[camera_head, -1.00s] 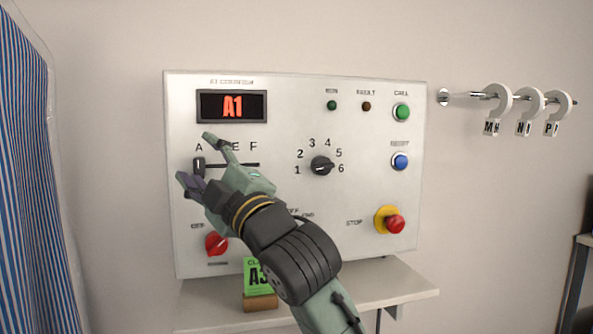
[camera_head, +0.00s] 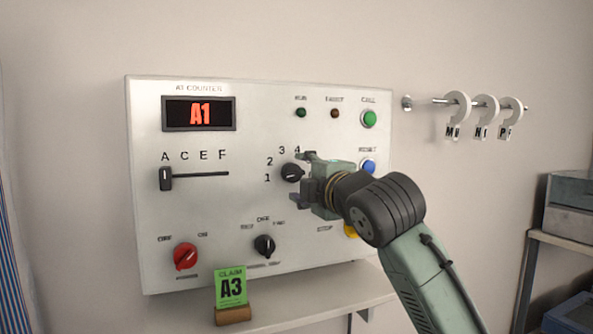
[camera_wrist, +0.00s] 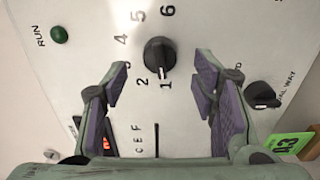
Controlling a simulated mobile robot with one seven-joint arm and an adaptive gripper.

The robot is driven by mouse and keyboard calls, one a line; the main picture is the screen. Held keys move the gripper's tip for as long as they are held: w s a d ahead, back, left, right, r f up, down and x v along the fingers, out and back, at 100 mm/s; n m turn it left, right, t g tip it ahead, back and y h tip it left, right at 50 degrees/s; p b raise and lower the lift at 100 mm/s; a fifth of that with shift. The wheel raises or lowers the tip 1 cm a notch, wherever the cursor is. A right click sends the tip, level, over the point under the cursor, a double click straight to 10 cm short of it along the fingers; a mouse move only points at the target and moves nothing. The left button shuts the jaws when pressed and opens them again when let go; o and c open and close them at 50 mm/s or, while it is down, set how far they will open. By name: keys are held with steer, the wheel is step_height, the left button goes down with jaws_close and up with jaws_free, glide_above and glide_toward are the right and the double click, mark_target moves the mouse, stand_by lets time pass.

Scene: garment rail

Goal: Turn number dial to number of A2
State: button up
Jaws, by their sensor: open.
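The number dial (camera_head: 291,173) is a black knob on the white panel (camera_head: 148,240), ringed by numbers. It also shows in the wrist view (camera_wrist: 159,54), ahead of my gripper (camera_wrist: 160,88) and between the lines of its fingers. My gripper (camera_head: 304,178) is open and empty, just right of the dial in the head view, and hides the numbers on that side. I see no finger closed on the knob. The red display (camera_head: 199,114) reads A1. The letter slider (camera_head: 166,179) sits under A.
A green claim card (camera_head: 231,287) reading A3 stands on the shelf (camera_head: 300,312). A red knob (camera_head: 185,256) and a black selector (camera_head: 264,246) are below the dial. A blue button (camera_head: 368,166) is near my wrist. Hooks (camera_head: 486,112) hang on a rail at right.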

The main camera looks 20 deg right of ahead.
mark_target(296, 174)
steer(key=shift+w+a+p, duration=0.1)
steer(key=shift+w+p, duration=0.25)
steer(key=shift+w, duration=1.6)
steer(key=shift+c, duration=0.4)
steer(key=c, duration=1.1)
